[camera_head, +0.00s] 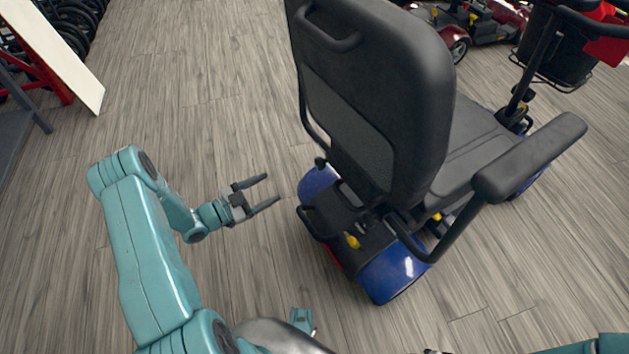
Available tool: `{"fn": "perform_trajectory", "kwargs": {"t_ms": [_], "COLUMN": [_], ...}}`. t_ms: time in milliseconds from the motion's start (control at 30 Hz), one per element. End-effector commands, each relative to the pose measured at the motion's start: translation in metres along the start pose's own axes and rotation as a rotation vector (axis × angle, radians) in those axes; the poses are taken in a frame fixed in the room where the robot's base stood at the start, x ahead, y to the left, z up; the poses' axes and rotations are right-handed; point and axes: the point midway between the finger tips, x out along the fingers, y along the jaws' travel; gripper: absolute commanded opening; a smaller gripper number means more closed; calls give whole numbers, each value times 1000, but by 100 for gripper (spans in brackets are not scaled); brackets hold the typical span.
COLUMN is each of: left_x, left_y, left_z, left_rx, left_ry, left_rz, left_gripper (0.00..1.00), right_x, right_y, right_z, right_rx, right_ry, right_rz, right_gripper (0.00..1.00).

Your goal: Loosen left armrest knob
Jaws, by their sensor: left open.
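A blue mobility scooter (390,272) with a black seat (375,90) stands in the middle, its seat back toward me. A small black knob (320,162) shows low at the left edge of the seat back, above the blue rear cover. The left armrest is hidden behind the seat back. My left gripper (272,187) is open and empty, to the left of the knob and apart from it. Its two dark fingers point right toward the scooter. My right gripper is not in view; only a bit of teal arm shows at the bottom right.
The right armrest (530,155) juts out on the right side of the seat. A red scooter (480,22) stands at the top right. A white panel (55,50) and red frame are at the top left. The wooden floor (210,80) between is clear.

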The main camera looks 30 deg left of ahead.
Motion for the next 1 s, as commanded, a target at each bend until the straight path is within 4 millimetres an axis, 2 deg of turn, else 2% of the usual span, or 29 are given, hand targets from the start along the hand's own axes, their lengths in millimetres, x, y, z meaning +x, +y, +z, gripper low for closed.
{"fn": "perform_trajectory", "kwargs": {"t_ms": [67, 167, 600, 700, 833, 1000], "left_x": [-1, 12, 115, 134, 151, 159], "left_y": [2, 4, 10, 9, 8, 6], "left_z": [2, 0, -2, -2, -2, -3], "left_rx": [12, 13, 13, 12, 12, 10], "left_ry": [13, 16, 15, 14, 13, 12], "left_rz": [5, 7, 10, 10, 9, 7], "left_gripper": [66, 66, 66, 66, 66, 66], "right_x": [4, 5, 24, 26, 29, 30], "right_y": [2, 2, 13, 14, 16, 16], "right_z": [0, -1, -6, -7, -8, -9], "right_rx": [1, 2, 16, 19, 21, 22], "right_ry": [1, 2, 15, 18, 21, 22], "right_rz": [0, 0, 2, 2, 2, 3], "right_gripper": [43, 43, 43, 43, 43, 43]}}
